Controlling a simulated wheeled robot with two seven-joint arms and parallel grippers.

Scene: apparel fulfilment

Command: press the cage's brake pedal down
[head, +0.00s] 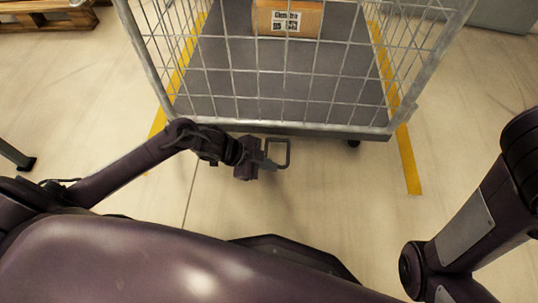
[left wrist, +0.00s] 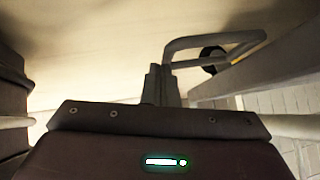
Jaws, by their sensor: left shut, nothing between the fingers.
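The wire cage (head: 270,85) stands in front of me with its grey base low over the floor. Its brake pedal (head: 288,153) is a grey loop sticking out from the middle of the near base edge. It also shows in the left wrist view (left wrist: 240,37), right of the fingers. My left gripper (head: 266,163) is shut and empty, close beside the left side of the pedal. In the left wrist view the fingers (left wrist: 161,80) overlap the pedal's near end; I cannot tell whether they touch it. My right gripper is out of view.
A cardboard box (head: 288,18) with a label sits inside the cage. A caster (head: 353,143) shows under the base. Yellow floor lines (head: 408,160) run along both sides. A wooden pallet (head: 45,14) lies at the back left. The floor right of the pedal is clear.

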